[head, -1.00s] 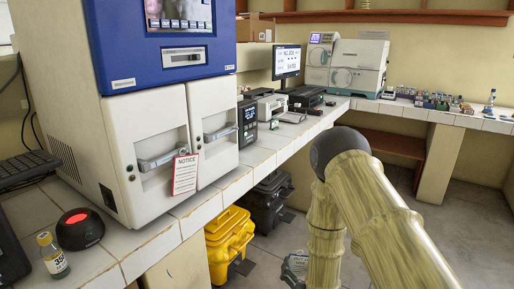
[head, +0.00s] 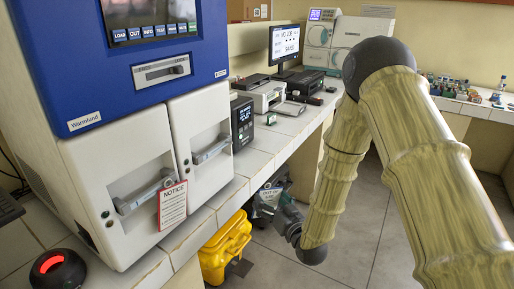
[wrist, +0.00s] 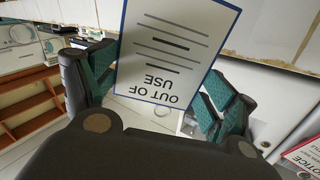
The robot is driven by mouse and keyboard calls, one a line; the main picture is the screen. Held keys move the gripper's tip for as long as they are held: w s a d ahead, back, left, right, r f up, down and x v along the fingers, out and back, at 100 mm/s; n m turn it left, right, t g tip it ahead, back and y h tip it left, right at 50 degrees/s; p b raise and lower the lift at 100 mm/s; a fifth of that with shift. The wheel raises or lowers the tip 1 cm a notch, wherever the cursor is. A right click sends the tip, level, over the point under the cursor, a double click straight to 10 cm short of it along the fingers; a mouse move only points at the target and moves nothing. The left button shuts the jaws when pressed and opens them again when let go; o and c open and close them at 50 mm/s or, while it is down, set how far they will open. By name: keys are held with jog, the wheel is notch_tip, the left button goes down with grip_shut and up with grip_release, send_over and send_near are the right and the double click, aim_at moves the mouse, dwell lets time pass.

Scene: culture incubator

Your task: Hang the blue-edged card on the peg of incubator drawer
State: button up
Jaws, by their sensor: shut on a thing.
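The blue-edged card, lettered OUT OF USE, fills the upper middle of the wrist view (wrist: 172,50). My gripper (wrist: 155,100) is shut on it, one teal-padded finger at each side. In the head view my gripper (head: 283,217) is low, beyond the counter's front edge, partly behind my arm; a pale patch there may be the card. The incubator (head: 125,160) has two white drawer fronts, left (head: 125,195) and right (head: 205,145), each with a grey handle. Small dark round knobs show at their left sides. I cannot tell which part is the peg.
A red-edged NOTICE card (head: 172,205) hangs on the left drawer front; part of it shows in the wrist view (wrist: 304,155). A yellow bin (head: 224,250) stands below the counter. A red-lit round device (head: 57,274) is on the counter at lower left.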

jog(key=a+r+n+g+y+p, duration=0.1)
jog(key=a+r+n+y+p, duration=0.15)
jog(key=r, duration=0.55)
jog(key=a+r+n+g+y+p, duration=0.1)
jog(key=a+r+g+y+p, duration=0.15)
jog(key=r, duration=0.45)
jog(key=s+a+x, duration=0.1)
jog(key=x, duration=0.7)
jog(key=shift+f+t, duration=0.3)
jog(key=shift+t, duration=0.15)
jog(key=shift+w+a+b, duration=0.1)
jog(key=shift+a+b, duration=0.05)
jog(key=shift+b, duration=0.2)
jog(key=shift+c, duration=0.3)
jog(key=shift+a, duration=0.1)
jog(key=shift+c, duration=0.2)
jog(key=shift+o, duration=0.2)
jog(key=o, duration=0.5)
jog(key=shift+o, duration=0.9)
jog(key=shift+w+a+f, duration=0.15)
jog(key=shift+a, duration=0.05)
jog(key=shift+d, duration=0.1)
